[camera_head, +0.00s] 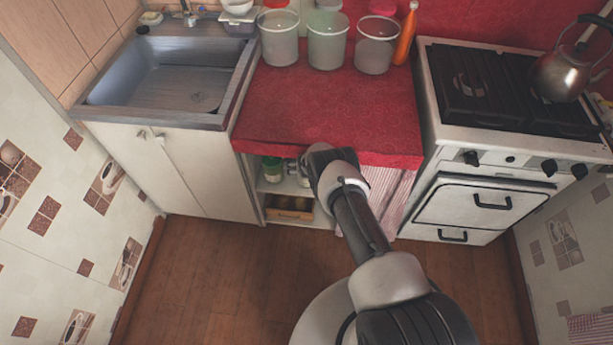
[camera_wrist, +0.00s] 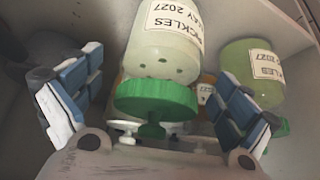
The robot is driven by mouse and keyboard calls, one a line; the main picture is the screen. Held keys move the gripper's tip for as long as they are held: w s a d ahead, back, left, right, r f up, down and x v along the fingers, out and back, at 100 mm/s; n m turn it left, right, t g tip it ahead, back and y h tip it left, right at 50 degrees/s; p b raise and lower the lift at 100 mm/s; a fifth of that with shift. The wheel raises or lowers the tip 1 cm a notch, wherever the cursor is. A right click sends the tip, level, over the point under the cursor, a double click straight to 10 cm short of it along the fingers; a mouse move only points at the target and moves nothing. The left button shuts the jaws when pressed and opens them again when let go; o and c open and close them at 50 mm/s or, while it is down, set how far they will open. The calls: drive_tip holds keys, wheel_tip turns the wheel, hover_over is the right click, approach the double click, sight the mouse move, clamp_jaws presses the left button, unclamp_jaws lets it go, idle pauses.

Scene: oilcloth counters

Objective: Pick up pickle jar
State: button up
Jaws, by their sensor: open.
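A pickle jar (camera_wrist: 165,48) with pale contents, a green lid (camera_wrist: 157,100) and a "PICKLES" label shows upside down in the middle of the wrist view. My gripper (camera_wrist: 157,92) is open, with one blue-padded finger on each side of this jar. No contact between the fingers and the jar can be made out. A second, greener pickle jar (camera_wrist: 250,72) is at the right, partly behind the right finger. In the head view, a green-lidded jar (camera_head: 272,168) stands on the shelf under the red counter.
The red counter (camera_head: 330,110) overhangs the shelf and carries several clear containers (camera_head: 327,40) at the back. A wooden crate (camera_head: 290,207) is on the lower shelf. A striped curtain (camera_head: 380,190) hangs to the right, beside the stove (camera_head: 470,200). A white cabinet (camera_head: 185,170) is left.

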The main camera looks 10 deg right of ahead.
drive_tip(key=c, duration=1.7)
drive_tip(key=shift+w+r, duration=0.1)
drive_tip(key=shift+r, duration=0.05)
drive_tip(key=shift+c, duration=0.6)
drive_tip(key=shift+r, duration=0.1)
